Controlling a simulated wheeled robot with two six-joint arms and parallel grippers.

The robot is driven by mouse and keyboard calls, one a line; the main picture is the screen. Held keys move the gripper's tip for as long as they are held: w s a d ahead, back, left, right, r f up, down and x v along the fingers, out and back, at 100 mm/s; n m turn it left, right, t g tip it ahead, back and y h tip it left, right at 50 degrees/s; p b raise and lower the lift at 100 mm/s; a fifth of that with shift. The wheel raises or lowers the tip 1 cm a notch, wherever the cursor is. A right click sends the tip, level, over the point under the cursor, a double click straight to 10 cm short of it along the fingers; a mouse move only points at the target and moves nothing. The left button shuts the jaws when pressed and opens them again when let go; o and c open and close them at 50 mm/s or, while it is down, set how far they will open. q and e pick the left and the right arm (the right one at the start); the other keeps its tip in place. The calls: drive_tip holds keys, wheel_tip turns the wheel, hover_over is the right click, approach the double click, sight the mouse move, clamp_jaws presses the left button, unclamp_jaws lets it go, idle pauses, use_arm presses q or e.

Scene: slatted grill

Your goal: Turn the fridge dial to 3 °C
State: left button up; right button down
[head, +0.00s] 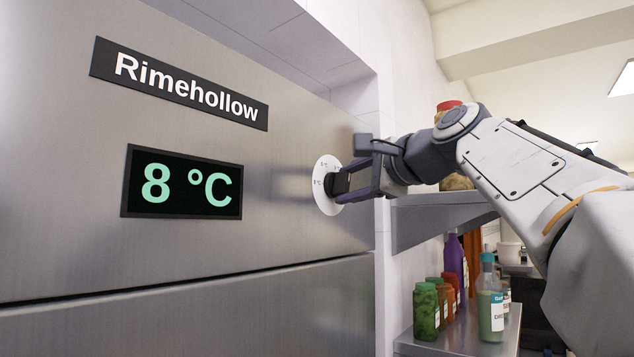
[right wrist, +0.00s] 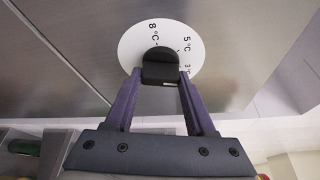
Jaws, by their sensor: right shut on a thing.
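The fridge (head: 60,220) has a brushed metal front with a nameplate reading "Rimehollow". Its dark display (head: 182,182) reads 8 °C in green. The dial is a white disc (head: 325,204) with a black knob (head: 337,184) at the right end of the front. In the right wrist view the white disc (right wrist: 136,48) shows marks for 8 °C and 5 °C and a partly hidden 3 °C. My right gripper (head: 350,182) is shut on the black knob (right wrist: 160,62), one finger on each side. My left gripper is not in view.
Right of the fridge, a metal shelf (head: 440,200) sits below my right arm. A lower shelf (head: 460,340) holds several jars and bottles, including a green-filled bottle (head: 490,305) and a purple bottle (head: 454,262). The fridge front left of the dial is clear.

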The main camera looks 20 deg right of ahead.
drive_tip(key=shift+m+g, duration=0.5)
drive_tip(key=shift+m, duration=0.5)
drive_tip(key=shift+c, duration=1.2)
unclamp_jaws()
drive_tip(key=b+v, duration=0.2)
drive_tip(key=v, duration=0.8)
drive_tip(key=shift+s+d, duration=0.2)
